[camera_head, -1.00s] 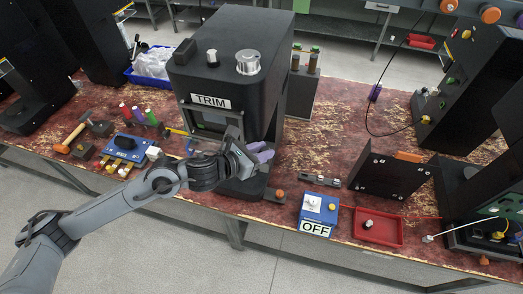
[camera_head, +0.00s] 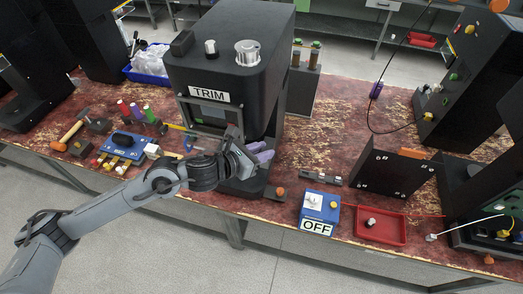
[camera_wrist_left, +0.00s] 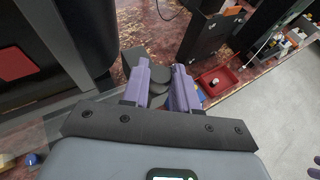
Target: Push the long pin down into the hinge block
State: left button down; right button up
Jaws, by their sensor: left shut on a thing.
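My left gripper (camera_head: 264,153) has purple fingers and sits in front of the black TRIM machine (camera_head: 226,60), above its lower front. In the left wrist view, the fingers (camera_wrist_left: 162,88) stand close together around a dark, rounded part (camera_wrist_left: 157,92). Whether this part is the long pin cannot be made out. The hinge block cannot be told apart for sure. A small dark block with an orange knob (camera_head: 280,191) sits on the bench edge below the gripper. Purple tips (camera_wrist_left: 314,170), perhaps my right gripper, show at the left wrist view's right edge.
A blue box marked OFF (camera_head: 318,213), a red tray (camera_head: 381,239) and an upright black panel (camera_head: 388,173) stand to the right. A hammer (camera_head: 71,130) and a blue block with knobs (camera_head: 124,146) lie to the left. Bare bench shows behind the grey bar (camera_head: 319,178).

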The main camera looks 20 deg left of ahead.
pick_arm(q)
jog(key=c, duration=0.8)
grip_release()
jog(key=shift+f, duration=0.1)
jog(key=shift+a, duration=0.1)
jog(key=shift+b+v, duration=0.75)
jog(key=shift+v, duration=4.65)
jog(key=shift+s+d, duration=0.1)
jog(key=shift+d, duration=0.1)
